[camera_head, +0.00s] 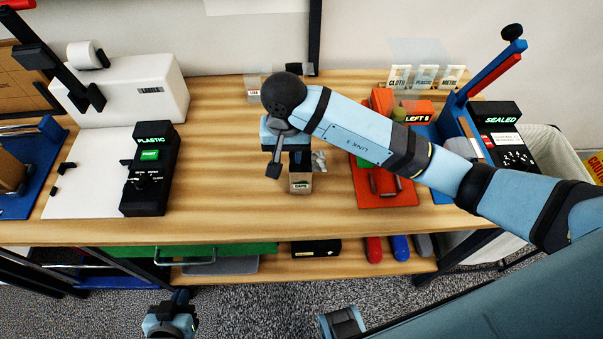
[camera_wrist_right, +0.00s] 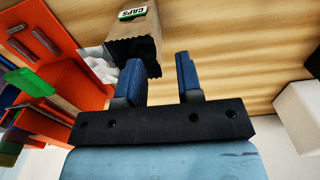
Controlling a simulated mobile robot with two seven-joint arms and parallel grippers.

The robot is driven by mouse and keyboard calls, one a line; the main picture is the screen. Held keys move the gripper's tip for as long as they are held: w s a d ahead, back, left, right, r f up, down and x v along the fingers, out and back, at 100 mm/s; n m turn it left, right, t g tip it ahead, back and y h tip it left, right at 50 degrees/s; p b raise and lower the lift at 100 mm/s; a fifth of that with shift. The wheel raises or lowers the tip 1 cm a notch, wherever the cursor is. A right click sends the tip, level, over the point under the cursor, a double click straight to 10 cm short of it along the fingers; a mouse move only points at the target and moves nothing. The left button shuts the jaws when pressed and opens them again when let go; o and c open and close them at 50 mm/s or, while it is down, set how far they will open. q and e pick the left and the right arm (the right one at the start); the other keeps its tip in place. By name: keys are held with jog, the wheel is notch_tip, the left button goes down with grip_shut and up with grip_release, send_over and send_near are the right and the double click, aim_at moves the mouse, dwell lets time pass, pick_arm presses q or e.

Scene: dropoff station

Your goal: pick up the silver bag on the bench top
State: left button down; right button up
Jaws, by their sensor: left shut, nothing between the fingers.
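A small crumpled silver-white thing (camera_head: 319,161) lies on the bench top just right of a brown paper bag labelled CAPS (camera_head: 300,183); I cannot tell for sure that it is the silver bag. In the right wrist view a pale crumpled thing (camera_wrist_right: 99,64) shows behind the open-topped CAPS bag (camera_wrist_right: 130,40). My right gripper (camera_head: 287,163) hangs over the bench beside them. Its two blue fingers are apart with nothing between them in the wrist view (camera_wrist_right: 160,78). My left gripper (camera_head: 178,298) is shut and empty, low in front of the bench.
An orange tray (camera_head: 385,198) stands right of the bags, under my right arm. A black PLASTIC control box (camera_head: 147,170) and a white machine (camera_head: 130,90) stand left. A black SEALED box (camera_head: 500,135) is far right. Bare wood (camera_head: 225,190) lies left of the bags.

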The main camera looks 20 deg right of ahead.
jog(key=shift+w+d+f+p, duration=0.1)
jog(key=shift+f+p, duration=0.2)
jog(key=shift+f, duration=1.15)
jog(key=shift+d+f+p, duration=0.1)
jog(key=shift+f+p, duration=0.15)
jog(key=shift+f, duration=1.15)
grip_shut()
